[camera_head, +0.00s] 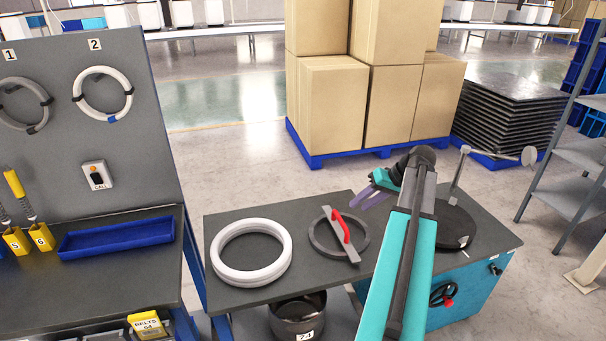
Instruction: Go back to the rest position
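My arm reaches up from the bottom of the head view in teal and dark grey. It bends at a dark joint, and my gripper (372,196) hangs to the left of that joint with pale purple fingers. The gripper is above the far edge of the dark table, beyond a grey ring with a red handle (341,228). It appears apart from the ring. I see nothing clearly held, but the fingers are small and seen side-on, so their opening cannot be made out.
White rings (251,276) lie on the dark table (300,290). A teal machine (470,290) with a black disc (447,226) and a jointed rod stands right. Boxes (330,105) on a blue pallet stand behind; open floor lies between.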

